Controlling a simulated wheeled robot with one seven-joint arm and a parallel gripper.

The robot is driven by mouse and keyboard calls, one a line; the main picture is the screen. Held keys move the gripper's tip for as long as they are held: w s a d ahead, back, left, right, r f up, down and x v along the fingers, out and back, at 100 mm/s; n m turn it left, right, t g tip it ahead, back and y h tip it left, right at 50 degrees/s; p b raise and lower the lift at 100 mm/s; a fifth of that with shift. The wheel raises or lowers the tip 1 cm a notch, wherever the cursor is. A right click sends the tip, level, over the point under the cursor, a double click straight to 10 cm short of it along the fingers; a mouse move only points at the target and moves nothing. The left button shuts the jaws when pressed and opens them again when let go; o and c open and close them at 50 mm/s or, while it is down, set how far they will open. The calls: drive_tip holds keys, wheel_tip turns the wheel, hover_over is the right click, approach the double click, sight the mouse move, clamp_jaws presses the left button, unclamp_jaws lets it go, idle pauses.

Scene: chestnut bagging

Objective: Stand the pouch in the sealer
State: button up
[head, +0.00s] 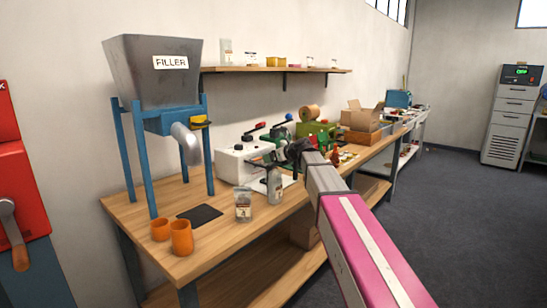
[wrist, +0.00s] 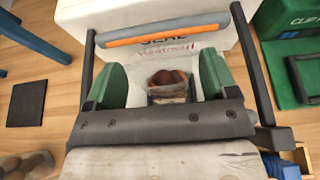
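A clear pouch with brown chestnuts (wrist: 168,78) is between the green finger pads of my gripper (wrist: 164,82) in the wrist view. The pads appear to press on its sides. In the head view this pouch (head: 274,186) hangs upright below my gripper (head: 277,160), in front of the white sealer (head: 234,160). Whether its base touches anything is hard to tell. The sealer also shows in the wrist view (wrist: 205,15), just beyond the pouch, with a grey and orange bar (wrist: 165,34) across it.
A second filled pouch (head: 243,205) stands on the wooden table (head: 215,245), left of the held one. Two orange cups (head: 181,238) and a black pad (head: 200,214) lie near the filler (head: 155,75). Green machines (head: 318,132) and boxes (head: 362,118) stand farther right.

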drive_tip(key=v, duration=1.2)
drive_tip(key=shift+r, duration=0.25)
